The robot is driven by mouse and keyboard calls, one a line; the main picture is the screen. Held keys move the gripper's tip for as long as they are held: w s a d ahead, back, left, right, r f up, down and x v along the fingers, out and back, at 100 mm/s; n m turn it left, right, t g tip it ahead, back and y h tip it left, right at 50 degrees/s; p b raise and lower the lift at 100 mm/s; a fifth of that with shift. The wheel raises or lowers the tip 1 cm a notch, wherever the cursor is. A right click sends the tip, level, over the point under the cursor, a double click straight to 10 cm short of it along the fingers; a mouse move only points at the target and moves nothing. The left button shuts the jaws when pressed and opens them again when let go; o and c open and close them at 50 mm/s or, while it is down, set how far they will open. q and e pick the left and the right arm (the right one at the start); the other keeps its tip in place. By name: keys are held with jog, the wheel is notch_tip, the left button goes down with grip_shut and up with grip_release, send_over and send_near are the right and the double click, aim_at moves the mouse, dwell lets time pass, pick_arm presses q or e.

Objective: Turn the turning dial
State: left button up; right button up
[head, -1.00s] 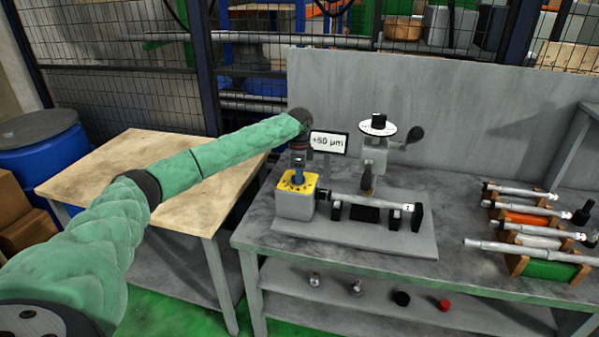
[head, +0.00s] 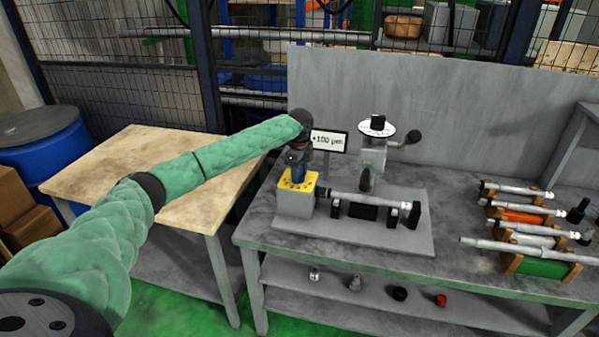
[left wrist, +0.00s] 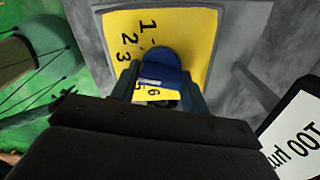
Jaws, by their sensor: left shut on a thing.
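The turning dial is a blue knob (left wrist: 162,66) on a yellow face (left wrist: 195,35) with black numbers, on top of a grey box (head: 294,204) at the left end of the grinder. My left gripper (head: 298,176) reaches down over the dial from above, shut on the blue knob. In the left wrist view its fingers (left wrist: 160,82) stand on both sides of the knob. Numbers 1, 2, 3 and 6 show; others are partly hidden by the knob and fingers. A small display (head: 328,141) behind the gripper reads +100 µm. My right gripper is not in view.
Right of the dial, a shaft (head: 370,201) lies across supports. Behind it stands a grey post with a white disc (head: 376,127) and black handle. A rack of rods (head: 520,222) sits further right. Small knobs lie on the lower shelf. A wooden table (head: 135,172) stands left.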

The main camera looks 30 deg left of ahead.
aim_at(300, 170)
pick_arm(q)
jog(key=o, duration=0.9)
jog(key=shift+o, duration=0.2)
jog(key=shift+r, duration=0.3)
notch_tip(300, 170, up, 7)
jog(key=b, duration=0.2)
jog(key=shift+r+b, duration=0.1)
jog(key=shift+b, duration=0.25)
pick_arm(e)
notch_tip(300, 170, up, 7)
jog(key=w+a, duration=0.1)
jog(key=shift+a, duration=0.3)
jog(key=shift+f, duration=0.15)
